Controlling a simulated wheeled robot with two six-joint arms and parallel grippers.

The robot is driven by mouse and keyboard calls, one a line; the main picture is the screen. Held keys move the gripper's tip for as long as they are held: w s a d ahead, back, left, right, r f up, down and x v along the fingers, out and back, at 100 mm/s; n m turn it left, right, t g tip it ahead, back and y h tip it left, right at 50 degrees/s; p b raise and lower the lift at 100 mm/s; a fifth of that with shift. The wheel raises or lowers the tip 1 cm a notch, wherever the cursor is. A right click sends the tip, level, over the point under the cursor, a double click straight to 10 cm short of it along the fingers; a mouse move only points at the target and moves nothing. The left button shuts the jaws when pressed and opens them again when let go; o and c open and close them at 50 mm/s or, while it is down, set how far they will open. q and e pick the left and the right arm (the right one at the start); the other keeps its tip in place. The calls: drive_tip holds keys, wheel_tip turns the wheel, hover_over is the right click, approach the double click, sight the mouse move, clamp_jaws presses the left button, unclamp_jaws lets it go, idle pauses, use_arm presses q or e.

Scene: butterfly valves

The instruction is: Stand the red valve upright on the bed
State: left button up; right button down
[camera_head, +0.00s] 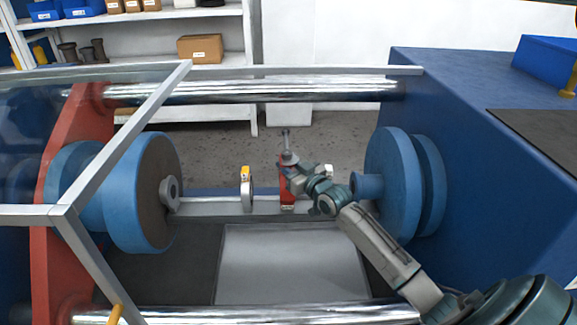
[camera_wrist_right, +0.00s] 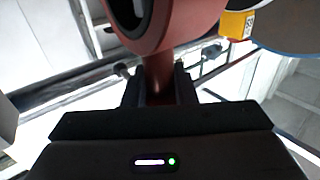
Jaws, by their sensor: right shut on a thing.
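The red valve (camera_head: 287,192) is near the middle of the head view, at the grey bed strip (camera_head: 215,206) between the two blue discs. A grey stem points up above it, and it looks roughly upright. I cannot tell whether its lower end touches the bed. My right gripper (camera_head: 294,176) comes in from the right and is shut on the valve, partly covering it. In the right wrist view my right gripper (camera_wrist_right: 160,90) has its fingers on both sides of the red neck, and the valve's round red body (camera_wrist_right: 172,38) shows beyond. My left gripper is not in view.
A grey ring-shaped valve with a yellow top (camera_head: 245,188) stands left of the red one. Blue discs (camera_head: 392,185) (camera_head: 143,215) flank the space. Steel bars (camera_head: 250,91) (camera_head: 250,316) run behind and in front. A clear guard frame (camera_head: 125,135) is at left. A flat grey plate (camera_head: 290,265) lies bare in front.

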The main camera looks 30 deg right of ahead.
drive_tip(key=shift+f+b, duration=0.45)
drive_tip(key=shift+b, duration=0.1)
idle(2.0)
drive_tip(key=c, duration=1.6)
unclamp_jaws()
drive_tip(key=shift+c, duration=0.2)
drive_tip(key=shift+o, duration=0.5)
drive_tip(key=shift+s+f, duration=0.1)
drive_tip(key=shift+s, duration=0.05)
